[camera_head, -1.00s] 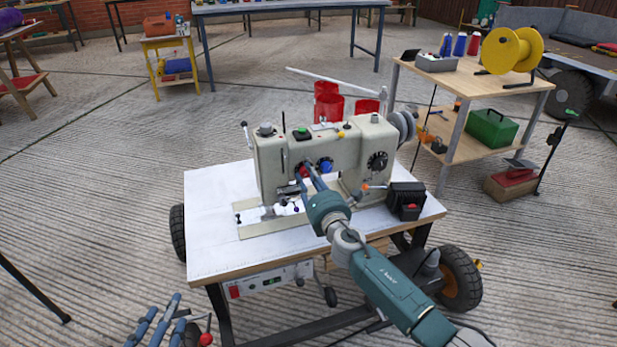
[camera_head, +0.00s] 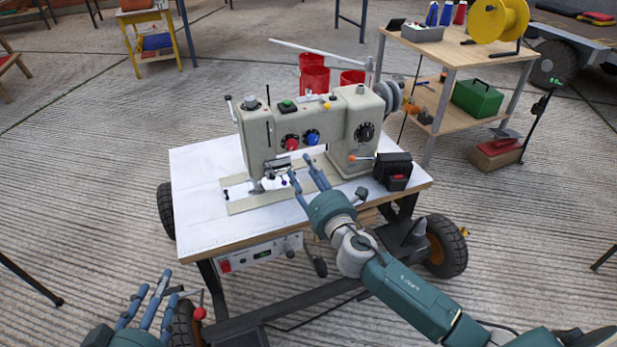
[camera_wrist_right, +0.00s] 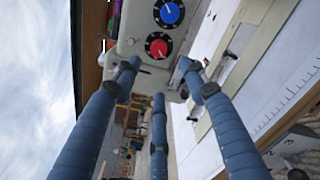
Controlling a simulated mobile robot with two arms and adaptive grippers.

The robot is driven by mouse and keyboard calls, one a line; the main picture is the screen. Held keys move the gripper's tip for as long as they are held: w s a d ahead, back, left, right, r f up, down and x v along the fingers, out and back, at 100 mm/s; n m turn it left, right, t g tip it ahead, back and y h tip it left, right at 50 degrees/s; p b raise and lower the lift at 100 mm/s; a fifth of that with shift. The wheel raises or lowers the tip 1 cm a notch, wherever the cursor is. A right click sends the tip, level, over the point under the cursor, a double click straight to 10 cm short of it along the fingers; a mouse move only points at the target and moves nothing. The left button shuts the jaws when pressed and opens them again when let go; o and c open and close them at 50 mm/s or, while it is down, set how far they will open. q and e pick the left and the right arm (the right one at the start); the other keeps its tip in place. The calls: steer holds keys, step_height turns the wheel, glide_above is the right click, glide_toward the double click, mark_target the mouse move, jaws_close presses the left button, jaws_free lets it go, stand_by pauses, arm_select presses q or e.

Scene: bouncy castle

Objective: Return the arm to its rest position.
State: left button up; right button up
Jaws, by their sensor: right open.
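My right gripper (camera_head: 307,178) is open and empty in the head view, over the front of the sewing machine's table. Its blue fingers point at the cream sewing machine (camera_head: 355,128), just short of the front face. In the right wrist view, the spread fingers (camera_wrist_right: 157,80) have nothing between them, with the blue dial (camera_wrist_right: 168,13) and red dial (camera_wrist_right: 158,46) beyond. Both dials also show in the head view, red (camera_head: 290,142) and blue (camera_head: 312,137). My left gripper (camera_head: 150,298) is at the bottom left, fingers spread apart and empty, clear of the table.
The white tabletop (camera_head: 200,200) stands on a wheeled frame. A black box (camera_head: 394,168) sits at its right end. A red-knobbed lever (camera_head: 200,312) stands close to my left gripper. A wooden shelf (camera_head: 440,90) stands behind right.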

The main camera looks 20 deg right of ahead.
steer(key=shift+s, duration=1)
